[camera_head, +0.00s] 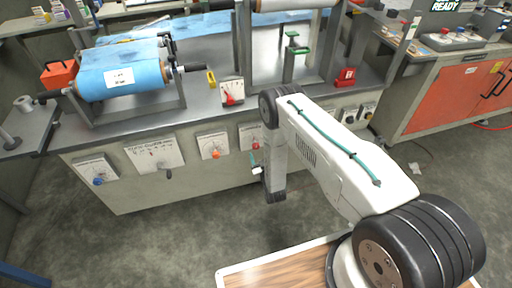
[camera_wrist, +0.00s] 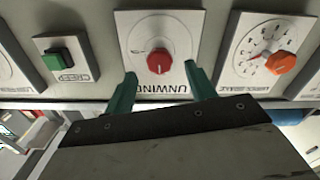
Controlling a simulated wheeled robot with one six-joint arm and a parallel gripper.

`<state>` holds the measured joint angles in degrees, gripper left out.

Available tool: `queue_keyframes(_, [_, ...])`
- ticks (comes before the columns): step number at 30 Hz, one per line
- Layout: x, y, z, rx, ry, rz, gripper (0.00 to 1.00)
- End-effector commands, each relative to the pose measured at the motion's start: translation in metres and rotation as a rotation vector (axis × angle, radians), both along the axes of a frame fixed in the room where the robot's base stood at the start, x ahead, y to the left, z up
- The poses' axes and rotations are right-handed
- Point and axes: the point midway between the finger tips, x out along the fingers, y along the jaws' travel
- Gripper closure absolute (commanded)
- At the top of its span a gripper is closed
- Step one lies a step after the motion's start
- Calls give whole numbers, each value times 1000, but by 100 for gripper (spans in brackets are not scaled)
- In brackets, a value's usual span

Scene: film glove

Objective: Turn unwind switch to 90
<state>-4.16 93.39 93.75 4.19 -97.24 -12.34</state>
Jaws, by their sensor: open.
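The unwind switch is a red knob (camera_wrist: 158,61) on a white square plate (camera_wrist: 184,28) with a dial ring. Its "UNWIND" label appears upside down in the wrist view and is partly covered by my fingers. In the head view the red knob (camera_head: 256,148) sits on the cabinet front, just left of my arm. My gripper (camera_wrist: 160,75) is open, with one green finger to each side of the knob and slightly below it in the wrist view. No contact with the knob shows. The knob's exact pointer angle is too small to read.
In the wrist view an orange knob plate (camera_wrist: 283,62) is at right and a green button box (camera_wrist: 63,58) at left.

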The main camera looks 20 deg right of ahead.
Motion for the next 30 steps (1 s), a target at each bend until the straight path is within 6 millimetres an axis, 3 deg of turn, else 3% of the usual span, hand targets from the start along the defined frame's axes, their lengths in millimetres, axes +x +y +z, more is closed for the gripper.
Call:
queue_keyframes(9, [47, 0, 0, 0, 1, 0, 45])
queue_keyframes(20, [56, 0, 0, 0, 2, 0, 45])
queue_keyframes(21, [56, 0, 0, 0, 2, 0, 47])
queue_keyframes(26, [56, 0, 0, 0, 2, 1, 89])
queue_keyframes(30, [56, 0, 0, 1, 2, 1, 89])
